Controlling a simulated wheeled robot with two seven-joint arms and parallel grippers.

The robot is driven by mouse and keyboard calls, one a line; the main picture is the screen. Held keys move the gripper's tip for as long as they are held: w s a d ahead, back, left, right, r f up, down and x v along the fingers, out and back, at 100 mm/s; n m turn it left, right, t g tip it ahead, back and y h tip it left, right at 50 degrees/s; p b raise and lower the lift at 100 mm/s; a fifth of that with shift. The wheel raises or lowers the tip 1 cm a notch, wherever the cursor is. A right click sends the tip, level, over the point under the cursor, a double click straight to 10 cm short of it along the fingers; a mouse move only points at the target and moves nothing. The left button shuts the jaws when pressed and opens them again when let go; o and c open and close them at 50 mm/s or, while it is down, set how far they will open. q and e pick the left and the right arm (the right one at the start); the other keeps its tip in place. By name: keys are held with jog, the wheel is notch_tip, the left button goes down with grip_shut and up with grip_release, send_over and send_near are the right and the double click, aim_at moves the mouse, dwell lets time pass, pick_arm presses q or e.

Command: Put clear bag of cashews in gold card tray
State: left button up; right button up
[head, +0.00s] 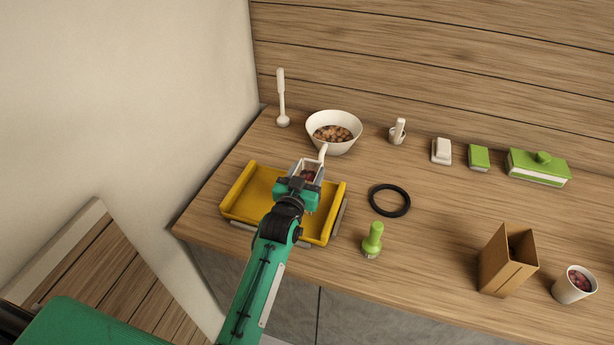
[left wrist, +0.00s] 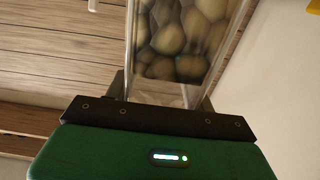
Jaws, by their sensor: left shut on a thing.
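The gold card tray (head: 236,192) is a yellow open tray at the left end of the wooden counter. My left gripper (head: 304,183) is over the tray's right back part, shut on the clear bag of cashews (head: 310,167). In the left wrist view the clear bag (left wrist: 183,45) shows rounded brownish nuts and stands between the two fingers. The gripper hides part of the bag in the head view. I cannot tell whether the bag's bottom touches the tray floor. My right gripper is not in view.
A white bowl of nuts (head: 344,146) stands just behind the tray. A black ring (head: 376,208) and a green stamp-like thing (head: 371,243) are to its right. A brown card box (head: 497,268) and a white cup (head: 567,289) stand farther right.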

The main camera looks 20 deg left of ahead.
pick_arm(q)
jog(key=shift+f, duration=0.95)
jog(key=shift+f, duration=0.2)
jog(key=o, duration=1.4)
jog(key=shift+o, duration=0.2)
